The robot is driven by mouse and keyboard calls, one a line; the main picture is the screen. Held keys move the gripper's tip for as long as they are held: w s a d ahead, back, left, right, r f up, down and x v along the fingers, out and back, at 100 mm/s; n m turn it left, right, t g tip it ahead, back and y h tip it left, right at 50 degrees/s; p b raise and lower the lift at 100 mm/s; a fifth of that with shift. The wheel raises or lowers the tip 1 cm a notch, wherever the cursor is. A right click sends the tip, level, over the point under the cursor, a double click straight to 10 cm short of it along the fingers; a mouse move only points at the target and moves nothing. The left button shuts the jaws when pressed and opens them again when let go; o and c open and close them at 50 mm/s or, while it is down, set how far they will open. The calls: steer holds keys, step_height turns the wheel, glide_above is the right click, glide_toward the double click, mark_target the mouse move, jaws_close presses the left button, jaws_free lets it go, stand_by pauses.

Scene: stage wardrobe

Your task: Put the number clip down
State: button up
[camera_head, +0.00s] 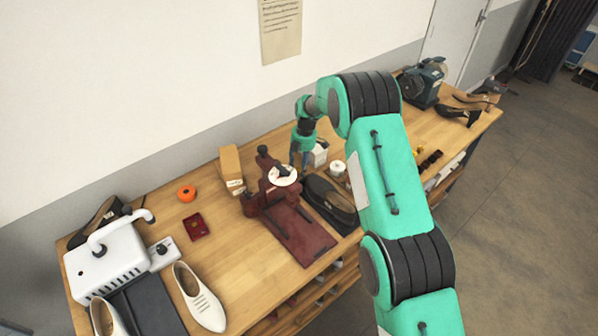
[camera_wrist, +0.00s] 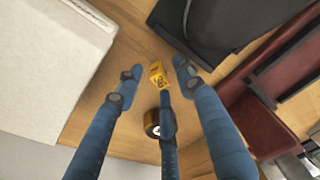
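The number clip (camera_wrist: 157,74) is a small yellow piece with dark digits, seen in the wrist view between my fingertips, over the wooden tabletop. My gripper (camera_wrist: 160,72) points down with its blue fingers spread around the clip. Gaps show between the clip and the left and right fingertips. The third finger's tip is right beside the clip; I cannot tell whether they touch.
A white box (camera_head: 318,155) stands close beside my gripper. A tan box (camera_head: 231,165) stands to the left.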

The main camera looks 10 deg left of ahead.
mark_target(299, 168)
stand_by(0.4)
steer(key=c, duration=0.8)
steer(key=shift+c, duration=0.3)
steer(key=shift+r, duration=0.2)
step_height(299, 168, up, 10)
steer(key=shift+f, duration=0.15)
